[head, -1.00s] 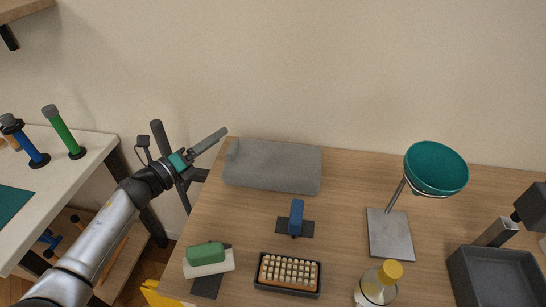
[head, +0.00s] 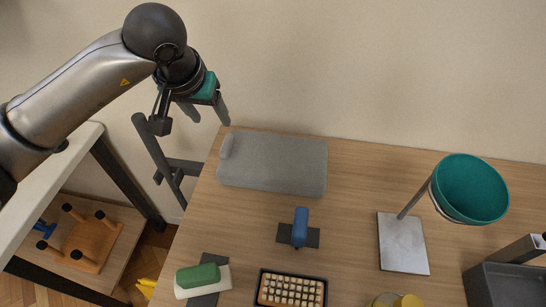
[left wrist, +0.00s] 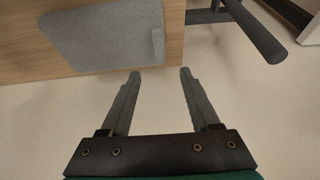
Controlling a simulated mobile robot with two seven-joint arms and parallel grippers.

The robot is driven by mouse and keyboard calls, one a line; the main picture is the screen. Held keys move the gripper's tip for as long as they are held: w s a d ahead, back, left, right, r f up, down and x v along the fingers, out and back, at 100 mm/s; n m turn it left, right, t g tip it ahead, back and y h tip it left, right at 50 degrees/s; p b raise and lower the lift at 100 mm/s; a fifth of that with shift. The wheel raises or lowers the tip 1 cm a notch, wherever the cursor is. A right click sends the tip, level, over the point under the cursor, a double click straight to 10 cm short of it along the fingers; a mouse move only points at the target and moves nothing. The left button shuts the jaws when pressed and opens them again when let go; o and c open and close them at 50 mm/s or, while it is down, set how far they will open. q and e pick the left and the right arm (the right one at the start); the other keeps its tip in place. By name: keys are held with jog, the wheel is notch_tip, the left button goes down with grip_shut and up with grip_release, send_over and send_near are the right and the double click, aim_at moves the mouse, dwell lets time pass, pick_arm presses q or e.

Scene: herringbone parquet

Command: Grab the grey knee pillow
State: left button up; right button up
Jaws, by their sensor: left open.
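The grey knee pillow (head: 273,164) lies flat at the back left of the wooden table, close to the wall. It also shows in the left wrist view (left wrist: 103,36), on the tabletop beyond my fingertips. My left gripper (head: 208,112) is open and empty, up by the wall just off the pillow's left back corner and pointing down. In the left wrist view the two fingers (left wrist: 160,88) are spread with only pale wall between them, apart from the pillow. My right gripper is not in view.
A blue-handled tool (head: 300,228), a green-and-white block (head: 202,278) and a brush-like box (head: 291,290) lie in front of the pillow. A teal bowl on a stand (head: 470,188) is at right. A dark frame (head: 165,165) stands left of the table.

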aim_at(227, 142)
pick_arm(q)
jog(key=x, duration=1.3)
jog(key=shift+s+b, duration=0.25)
jog(key=shift+b, duration=0.15)
grip_shut()
dwell(0.7)
jog(key=shift+d+r, duration=0.1)
jog(key=shift+r, duration=0.05)
